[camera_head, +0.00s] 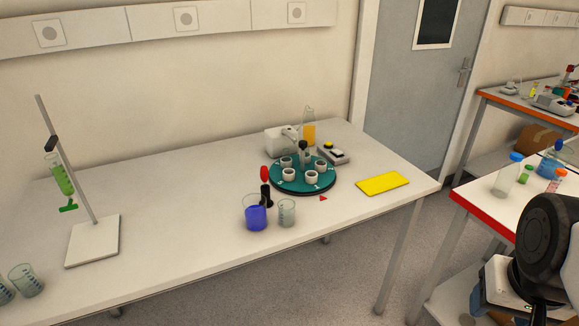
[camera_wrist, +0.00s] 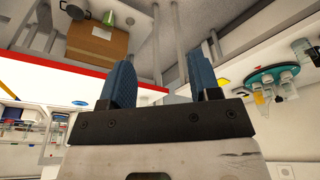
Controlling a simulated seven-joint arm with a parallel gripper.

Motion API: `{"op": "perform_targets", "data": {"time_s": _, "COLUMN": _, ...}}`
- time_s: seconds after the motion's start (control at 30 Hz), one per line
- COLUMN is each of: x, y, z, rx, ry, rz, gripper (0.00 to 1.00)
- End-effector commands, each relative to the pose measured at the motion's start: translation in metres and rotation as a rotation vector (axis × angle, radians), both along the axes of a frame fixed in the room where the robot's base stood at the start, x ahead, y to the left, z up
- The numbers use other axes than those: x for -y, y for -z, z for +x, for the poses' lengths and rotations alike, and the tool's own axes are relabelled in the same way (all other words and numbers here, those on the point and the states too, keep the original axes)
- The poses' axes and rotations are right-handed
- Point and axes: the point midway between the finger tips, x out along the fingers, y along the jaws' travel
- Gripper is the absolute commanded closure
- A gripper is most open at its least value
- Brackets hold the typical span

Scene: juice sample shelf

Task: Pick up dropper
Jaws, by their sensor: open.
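The likely dropper (camera_head: 264,174), with a red bulb above a dark body, stands upright by the blue-filled beaker (camera_head: 256,217) on the white table. Its lower end is hard to make out, so I cannot tell whether it sits in the beaker or in a holder behind it. My gripper (camera_wrist: 160,82) shows in the wrist view with its two blue fingers apart and nothing between them. It is away from the dropper, which I cannot make out in the wrist view.
A teal round carousel (camera_head: 286,188) with several white cups stands behind the beakers. A small clear beaker (camera_head: 287,213) is beside the blue one. A yellow pad (camera_head: 382,183) lies to the right. A stand (camera_head: 92,243) is at left. The red-edged table (camera_head: 475,206) is near my arm.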

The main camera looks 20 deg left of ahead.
Motion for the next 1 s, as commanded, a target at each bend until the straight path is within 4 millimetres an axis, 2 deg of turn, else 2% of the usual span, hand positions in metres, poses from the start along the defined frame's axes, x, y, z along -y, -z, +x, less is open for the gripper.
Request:
{"op": "perform_targets", "data": {"time_s": 0.33, "x": -0.002, "y": 0.0, "z": 0.002, "rx": -0.004, "ry": 0.003, "rz": 0.008, "gripper": 0.43}}
{"op": "perform_targets", "data": {"time_s": 0.53, "x": -0.018, "y": 0.003, "z": 0.013, "rx": -0.038, "ry": 0.034, "rz": 0.083, "gripper": 0.43}}
{"op": "perform_targets", "data": {"time_s": 0.77, "x": -0.063, "y": 0.008, "z": 0.045, "rx": -0.134, "ry": 0.122, "rz": 0.273, "gripper": 0.43}}
{"op": "perform_targets", "data": {"time_s": 1.0, "x": -0.126, "y": 0.013, "z": 0.085, "rx": -0.279, "ry": 0.25, "rz": 0.51, "gripper": 0.43}}
